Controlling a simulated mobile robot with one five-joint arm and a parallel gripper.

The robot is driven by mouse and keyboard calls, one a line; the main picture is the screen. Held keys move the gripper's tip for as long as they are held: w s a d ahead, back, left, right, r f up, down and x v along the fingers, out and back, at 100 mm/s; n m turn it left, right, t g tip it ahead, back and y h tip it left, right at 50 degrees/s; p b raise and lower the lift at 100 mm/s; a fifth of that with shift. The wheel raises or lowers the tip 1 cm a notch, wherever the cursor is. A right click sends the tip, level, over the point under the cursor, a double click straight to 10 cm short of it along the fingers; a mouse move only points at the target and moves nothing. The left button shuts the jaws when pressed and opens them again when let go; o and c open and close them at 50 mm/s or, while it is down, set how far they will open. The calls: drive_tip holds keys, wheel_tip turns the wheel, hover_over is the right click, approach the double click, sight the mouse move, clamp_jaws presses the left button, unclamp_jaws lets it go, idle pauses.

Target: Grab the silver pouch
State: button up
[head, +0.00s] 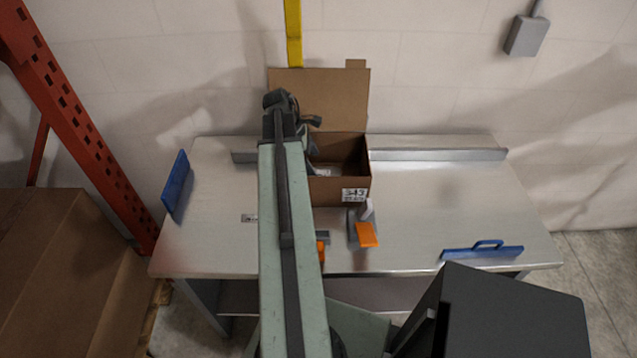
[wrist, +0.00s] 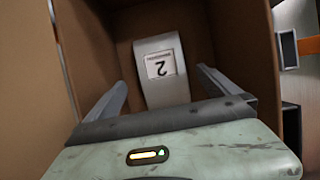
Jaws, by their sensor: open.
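The silver pouch (wrist: 165,92) is a pale grey packet with a white label bearing an upside-down 2 in the wrist view. It lies inside an open brown cardboard box (head: 340,190). In the head view only a pale bit of it (head: 324,172) shows, beside my arm. My gripper (wrist: 161,78) is open, with one finger on each side of the pouch and a gap to both. The fingers reach into the box; I cannot tell their exact depth. The near end of the pouch is partly hidden by my gripper body.
The box stands on a steel table (head: 440,205) against a wall, its flap (head: 335,90) raised behind. An orange-tabbed dispenser (head: 367,235) is at its front. Blue handled panels stand at the table's left (head: 176,182) and right front (head: 483,252).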

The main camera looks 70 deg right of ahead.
sight(319, 173)
drive_tip(key=shift+f, duration=0.2)
drive_tip(key=b+x, duration=0.5)
drive_tip(key=shift+a+f, duration=0.1)
drive_tip(key=shift+f, duration=0.15)
drive_tip(key=shift+r, duration=0.2)
drive_tip(key=c, duration=1.3)
wheel_tip(319, 173, up, 10)
drive_tip(key=p, duration=1.1)
drive_tip(key=shift+r, duration=0.2)
drive_tip(key=shift+c, duration=0.2)
